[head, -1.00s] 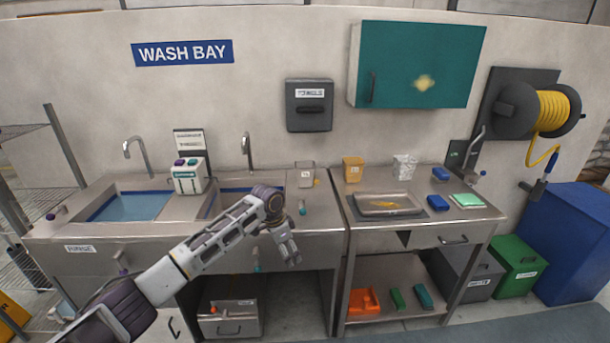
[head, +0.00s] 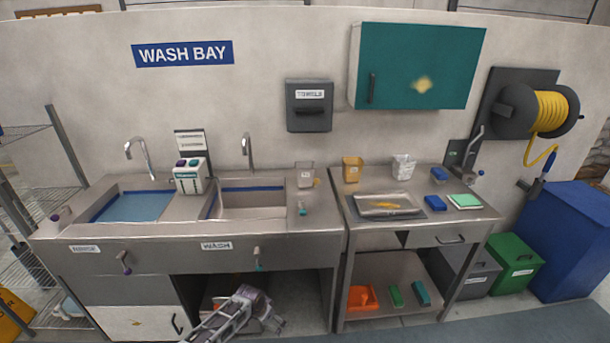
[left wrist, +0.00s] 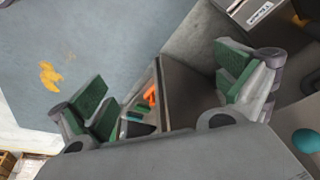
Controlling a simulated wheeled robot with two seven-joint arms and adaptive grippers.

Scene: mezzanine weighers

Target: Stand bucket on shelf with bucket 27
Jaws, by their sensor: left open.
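Small containers stand on the steel worktops: a clear one (head: 306,176) beside the wash sink, an amber one (head: 352,168) and a pale speckled one (head: 404,167) on the right table. I can read no number on any of them, so I cannot tell which is bucket 27. A wire shelf rack (head: 30,200) stands at the far left; a whitish item low on it is unclear. My left gripper (head: 272,318) is low in front of the space under the wash sink. The left wrist view shows its green-padded fingers (left wrist: 166,92) apart and empty. My right gripper is out of view.
The right table's lower shelf (head: 375,270) holds an orange item (head: 361,298) and two green ones. A metal tray (head: 385,205) lies on the table top. Grey, green (head: 515,268) and blue bins (head: 565,240) stand at right. A yellow patch (left wrist: 48,75) marks open floor.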

